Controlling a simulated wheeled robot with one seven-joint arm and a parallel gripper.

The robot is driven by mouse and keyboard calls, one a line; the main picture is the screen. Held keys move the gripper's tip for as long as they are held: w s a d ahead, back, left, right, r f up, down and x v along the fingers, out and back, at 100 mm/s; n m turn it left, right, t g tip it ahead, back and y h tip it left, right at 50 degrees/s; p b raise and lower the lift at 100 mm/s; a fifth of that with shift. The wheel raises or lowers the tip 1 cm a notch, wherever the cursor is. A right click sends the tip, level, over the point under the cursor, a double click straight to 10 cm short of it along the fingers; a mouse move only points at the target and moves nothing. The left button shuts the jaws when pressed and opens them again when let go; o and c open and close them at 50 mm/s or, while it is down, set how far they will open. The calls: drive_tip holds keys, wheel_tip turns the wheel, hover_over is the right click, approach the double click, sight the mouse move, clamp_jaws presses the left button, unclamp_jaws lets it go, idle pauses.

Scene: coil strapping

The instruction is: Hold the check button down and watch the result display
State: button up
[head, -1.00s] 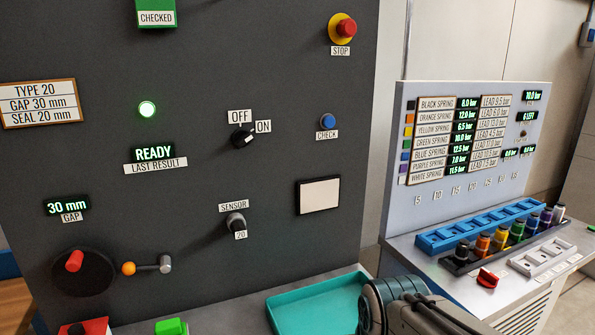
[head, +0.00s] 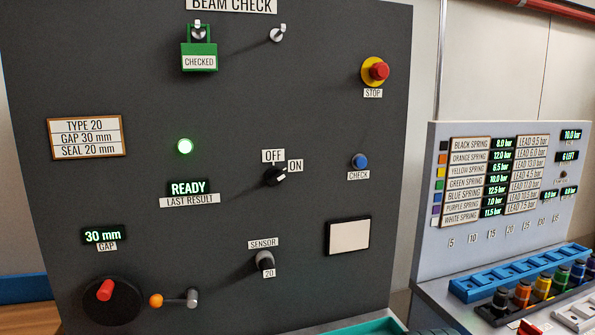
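The blue check button (head: 360,161) sits on the dark panel above its CHECK label (head: 360,175). Nothing touches it. The result display (head: 189,188) reads READY in green above the LAST RESULT label (head: 189,200). A round lamp (head: 185,146) above it glows green. The OFF/ON switch (head: 275,177) has its white mark toward ON. The gap display (head: 102,236) reads 30 mm, and the sensor knob (head: 265,261) stands above a 20 label. My gripper is not in view.
A red stop button (head: 380,71) on a yellow ring is above the check button. A green CHECKED padlock (head: 199,55) hangs at the top. A red-knobbed gap dial (head: 112,300) is lower left. A spring board (head: 490,190) stands to the right.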

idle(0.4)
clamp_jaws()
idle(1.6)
